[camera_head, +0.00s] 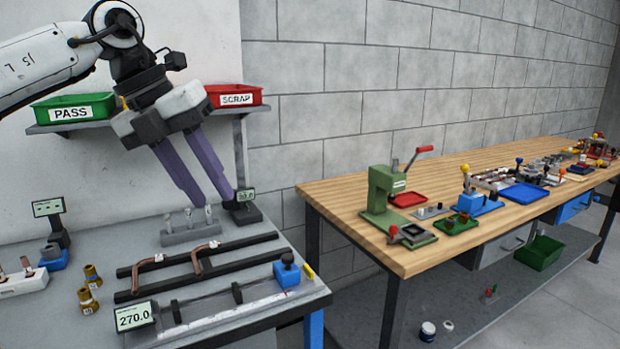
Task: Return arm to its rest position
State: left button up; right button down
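My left arm reaches in from the upper left. Its gripper (212,201) has two long purple fingers pointing down, apart, with nothing visible between them. The fingers hang in front of the wall and above a grey block with upright pegs (190,235); the exact height is hard to tell. Two bent copper tubes lie on the black rails (250,260) of the left bench: one at the left (146,266) and one near the middle (197,256). My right gripper is not in view.
A green PASS bin (72,107) and a red SCRAP bin (234,97) sit on a shelf behind the arm. A measuring fixture reading 270.0 (134,317) lies at the front of the bench. A wooden workbench (340,205) with a green press (383,188) stands at the right.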

pick_arm(q)
jog(key=s+d+f+n+g+h, duration=0.1)
jog(key=s+d+f+h, duration=0.3)
jog(key=d, duration=0.5)
jog(key=s+d+f+g+h, duration=0.2)
jog(key=d+f+h, duration=0.3)
jog(key=d, duration=0.4)
jog(key=s+d+f+n+g+h, duration=0.1)
jog(key=s+d+f+h, duration=0.3)
jog(key=d, duration=0.5)
jog(key=a+f+n+t+y, duration=0.3)
jog(key=a+f+n+t, duration=0.25)
jog(key=f+n, duration=0.3)
jog(key=w+a+f+n+t+y, duration=0.1)
jog(key=a+f+n+t+y, duration=0.25)
jog(key=f+n+t, duration=0.45)
jog(key=a+f+n+t+y, duration=0.2)
jog(key=a+f+n+t, duration=0.2)
jog(key=a+f+n, duration=0.45)
jog(key=s+a+f+n+g+y, duration=0.3)
jog(key=s+a+f+n, duration=0.1)
jog(key=s+f, duration=0.4)
jog(key=s+a+f+n+g+y, duration=0.3)
jog(key=s+a+f, duration=0.3)
jog(key=s+f, duration=0.3)
jog(key=s+n+g, duration=0.1)
jog(key=s, duration=0.2)
jog(key=shift+f, duration=0.3)
